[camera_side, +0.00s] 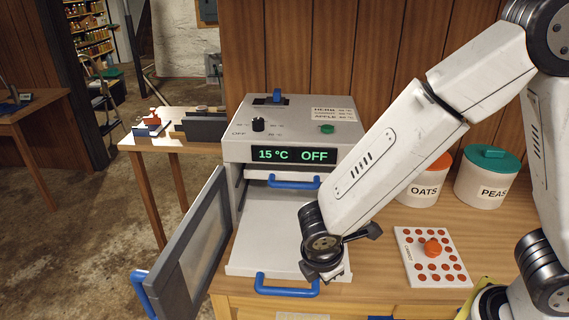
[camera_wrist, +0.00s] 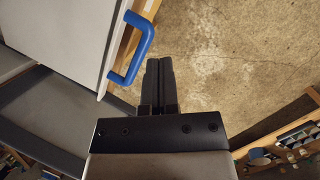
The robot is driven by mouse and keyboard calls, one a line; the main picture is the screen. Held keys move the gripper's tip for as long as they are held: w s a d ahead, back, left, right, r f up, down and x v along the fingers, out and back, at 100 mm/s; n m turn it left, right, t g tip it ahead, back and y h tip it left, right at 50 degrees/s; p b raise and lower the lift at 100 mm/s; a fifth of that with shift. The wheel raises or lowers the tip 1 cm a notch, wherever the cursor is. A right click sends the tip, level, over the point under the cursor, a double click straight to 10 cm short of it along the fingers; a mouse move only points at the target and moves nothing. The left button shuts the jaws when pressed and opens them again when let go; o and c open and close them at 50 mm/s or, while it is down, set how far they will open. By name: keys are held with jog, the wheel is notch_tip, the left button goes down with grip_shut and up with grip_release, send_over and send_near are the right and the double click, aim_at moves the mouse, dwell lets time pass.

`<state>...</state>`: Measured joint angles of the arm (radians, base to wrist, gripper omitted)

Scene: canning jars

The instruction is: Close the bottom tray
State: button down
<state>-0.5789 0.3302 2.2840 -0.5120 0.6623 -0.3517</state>
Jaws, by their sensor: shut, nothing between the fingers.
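The bottom tray (camera_side: 262,255) is a flat white tray pulled well out of the white dryer (camera_side: 290,135). Its blue handle (camera_side: 286,287) is at its front edge. In the wrist view the blue handle (camera_wrist: 146,45) stands off the white tray (camera_wrist: 65,25), just left of my fingertips. My gripper (camera_side: 322,276) is low over the right front part of the tray in the side view, with its fingers hard to make out. In the wrist view my gripper (camera_wrist: 158,65) is shut and empty, beside the handle; I cannot tell whether they touch.
The dryer's grey door (camera_side: 190,250) is swung open to the left. An upper tray's blue handle (camera_side: 295,182) sits inside the dryer. A pegged board (camera_side: 432,258), an OATS canister (camera_side: 425,185) and a PEAS canister (camera_side: 487,180) stand to the right. Open floor lies beyond the handle.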

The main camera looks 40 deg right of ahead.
jog(key=s+a+f+n+t+h, duration=0.1)
jog(key=a+n+t, duration=0.3)
jog(key=a+n, duration=0.7)
jog(key=shift+a+f+n+h, duration=0.3)
jog(key=shift+a+f+h, duration=0.1)
jog(key=shift+a+h, duration=0.15)
jog(key=shift+s, duration=0.1)
jog(key=w+d+r+x, duration=0.1)
jog(key=x, duration=1.2)
jog(key=shift+w+d+r, duration=0.2)
jog(key=shift+w+r, duration=0.15)
jog(key=shift+w, duration=0.05)
